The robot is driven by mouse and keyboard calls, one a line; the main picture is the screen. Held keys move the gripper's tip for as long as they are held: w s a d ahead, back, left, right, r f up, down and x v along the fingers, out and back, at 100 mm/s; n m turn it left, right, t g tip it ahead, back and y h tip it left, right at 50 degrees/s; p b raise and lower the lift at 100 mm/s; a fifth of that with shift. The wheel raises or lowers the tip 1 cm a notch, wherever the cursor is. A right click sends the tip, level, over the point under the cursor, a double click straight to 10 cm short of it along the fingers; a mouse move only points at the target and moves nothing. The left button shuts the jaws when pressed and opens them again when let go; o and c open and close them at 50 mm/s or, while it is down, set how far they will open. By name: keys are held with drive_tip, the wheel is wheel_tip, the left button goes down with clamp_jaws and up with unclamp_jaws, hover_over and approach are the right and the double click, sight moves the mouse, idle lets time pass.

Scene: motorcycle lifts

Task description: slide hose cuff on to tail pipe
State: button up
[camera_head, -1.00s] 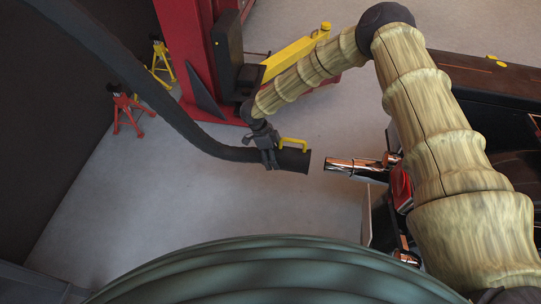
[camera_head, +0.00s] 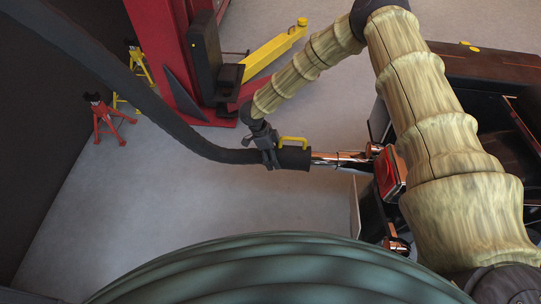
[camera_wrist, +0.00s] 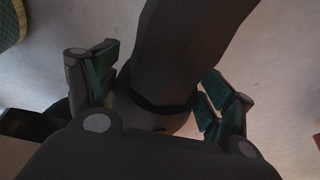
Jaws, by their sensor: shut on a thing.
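The dark hose cuff (camera_head: 296,158), with a yellow handle (camera_head: 292,140), sits at the end of the thick black hose. My gripper (camera_head: 268,152) is shut around the hose just behind the cuff. The chrome tail pipe (camera_head: 338,160) points left from the motorcycle, roughly in line with the cuff. The cuff's mouth meets the pipe's tip in the head view; whether the tip is inside I cannot tell. In the wrist view, the hose (camera_wrist: 190,45) runs between my gripper's green-padded fingers (camera_wrist: 158,92). The palm hides much of the cuff there, and the pipe is not clearly visible.
The motorcycle's red tail lamp (camera_head: 390,173) is close to the pipe and my arm. A red lift post (camera_head: 165,45) with a yellow arm (camera_head: 272,52) stands behind. A red stand (camera_head: 107,120) is at the left. The floor below the hose is clear.

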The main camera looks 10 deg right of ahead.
drive_tip(key=shift+s+d+b, duration=0.15)
drive_tip(key=shift+s+d, duration=0.15)
drive_tip(key=shift+d, duration=0.65)
drive_tip(key=shift+s+d+b, duration=0.1)
drive_tip(key=shift+s+d, duration=0.15)
drive_tip(key=shift+d, duration=0.75)
drive_tip(key=shift+s+d+b, duration=0.15)
drive_tip(key=shift+s+d, duration=0.15)
drive_tip(key=shift+d, duration=0.65)
drive_tip(key=shift+d+r+p, duration=0.15)
drive_tip(key=shift+d+p, duration=0.05)
drive_tip(key=shift+p, duration=0.15)
drive_tip(key=shift+s+d+p, duration=0.25)
drive_tip(key=shift+d+p, duration=0.2)
drive_tip(key=shift+d, duration=0.25)
drive_tip(key=shift+s+d+p, duration=0.2)
drive_tip(key=shift+d+p, duration=0.25)
drive_tip(key=shift+d, duration=0.25)
drive_tip(key=o, duration=1.3)
drive_tip(key=shift+c, duration=0.2)
drive_tip(key=v, duration=1.1)
drive_tip(key=shift+w+a+r, duration=0.1)
drive_tip(key=shift+a+r, duration=0.05)
drive_tip(key=shift+r, duration=0.15)
